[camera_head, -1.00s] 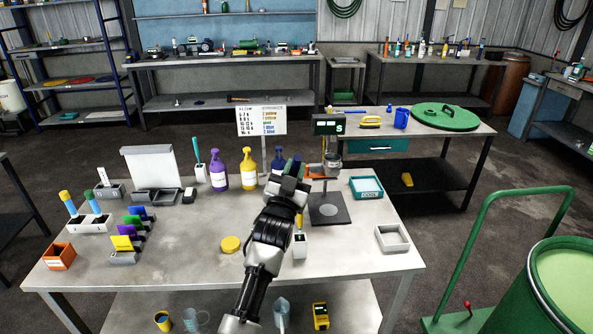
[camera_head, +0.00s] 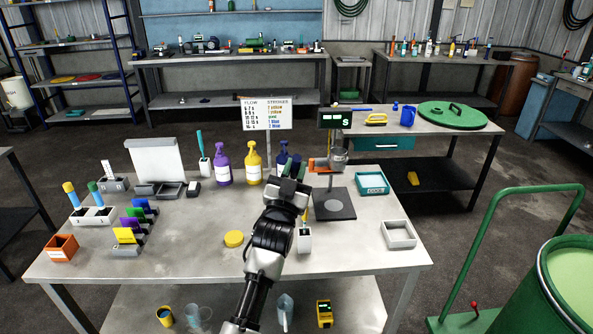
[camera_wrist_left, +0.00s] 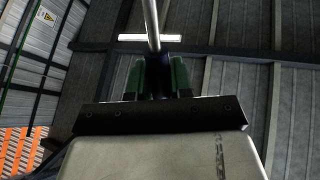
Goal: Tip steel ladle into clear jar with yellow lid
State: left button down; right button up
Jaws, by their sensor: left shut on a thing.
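My left gripper (camera_head: 293,172) is over the middle back of the table, in front of the spray bottles. A round yellow lid (camera_head: 234,239) lies flat on the table, left of my forearm. I cannot pick out the clear jar on the tabletop; my arm hides part of it. My right gripper is not in view.
A stand with a dark base plate (camera_head: 347,207) and a metal cup (camera_head: 338,158) is just right of my gripper. Purple (camera_head: 223,166) and yellow (camera_head: 254,165) spray bottles stand behind. A blue-green tray (camera_head: 372,184) is farther right.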

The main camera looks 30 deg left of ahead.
pick_arm(q)
jog(key=s+f+n+t+y+b, duration=0.1)
jog(key=s+f+t+y+b, duration=0.1)
jog(key=s+b, duration=0.4)
jog(key=shift+s+a+f+t+b, duration=0.15)
jog(key=shift+s+f+t+b, duration=0.3)
jog(key=shift+f+b, duration=0.95)
dwell(1.2)
